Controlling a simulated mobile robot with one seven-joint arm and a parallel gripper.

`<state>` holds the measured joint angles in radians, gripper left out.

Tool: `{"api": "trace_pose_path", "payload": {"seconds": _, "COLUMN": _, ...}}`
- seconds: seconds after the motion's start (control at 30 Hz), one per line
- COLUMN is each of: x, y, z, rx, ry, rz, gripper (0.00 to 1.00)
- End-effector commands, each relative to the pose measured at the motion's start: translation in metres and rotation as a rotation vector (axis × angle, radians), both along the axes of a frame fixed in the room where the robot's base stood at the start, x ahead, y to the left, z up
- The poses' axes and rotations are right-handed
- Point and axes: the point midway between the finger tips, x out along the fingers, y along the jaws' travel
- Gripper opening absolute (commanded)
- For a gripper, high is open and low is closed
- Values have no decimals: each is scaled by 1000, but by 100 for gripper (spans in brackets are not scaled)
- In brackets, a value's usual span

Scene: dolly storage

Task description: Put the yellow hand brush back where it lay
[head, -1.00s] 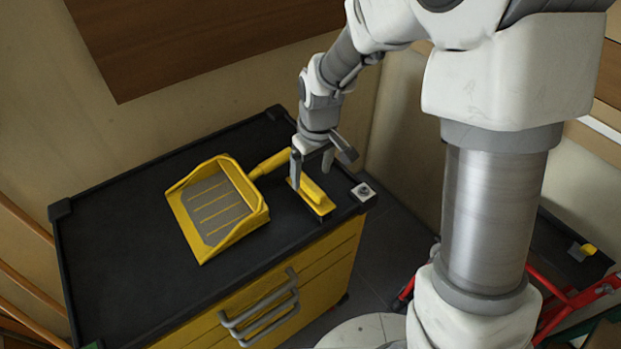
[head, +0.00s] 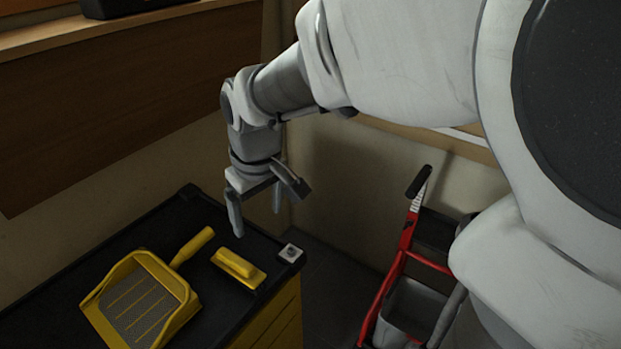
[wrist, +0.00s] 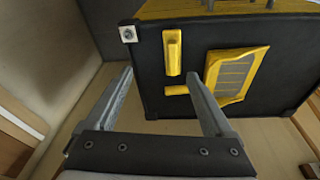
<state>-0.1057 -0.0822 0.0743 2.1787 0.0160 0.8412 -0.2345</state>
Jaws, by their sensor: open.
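The yellow hand brush (head: 238,267) lies flat on the black top of the yellow drawer cabinet (head: 50,318), between the yellow dustpan (head: 143,300) and the cabinet's corner. The brush also shows in the wrist view (wrist: 173,52), apart from my fingers. The dustpan (wrist: 236,76) lies beside it, its handle pointing toward the back edge. My gripper (head: 257,222) is open and empty, raised above the cabinet's back edge, behind the brush. In the wrist view its two fingers (wrist: 158,100) are spread wide with nothing between them.
A small pale block with a dark round centre (head: 290,253) sits at the cabinet's corner near the brush. A red-framed cart (head: 405,250) with a grey bin stands to the right. A wooden wall panel (head: 120,100) is behind. The cabinet top's left part is bare.

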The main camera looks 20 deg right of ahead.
Motion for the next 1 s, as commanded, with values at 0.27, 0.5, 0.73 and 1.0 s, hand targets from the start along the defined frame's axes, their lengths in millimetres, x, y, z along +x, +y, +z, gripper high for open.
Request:
{"api": "trace_pose_path", "payload": {"seconds": 0.27, "x": -68, "y": -41, "z": 53, "rx": 38, "ry": -169, "rz": -208, "gripper": 87}}
{"api": "trace_pose_path", "payload": {"seconds": 0.5, "x": -114, "y": -62, "z": 61, "rx": 80, "ry": -254, "rz": -347, "gripper": 87}}
{"api": "trace_pose_path", "payload": {"seconds": 0.73, "x": -129, "y": -67, "z": 61, "rx": 97, "ry": -280, "rz": -394, "gripper": 87}}
{"api": "trace_pose_path", "payload": {"seconds": 1.0, "x": -129, "y": -67, "z": 61, "rx": 98, "ry": -280, "rz": -394, "gripper": 87}}
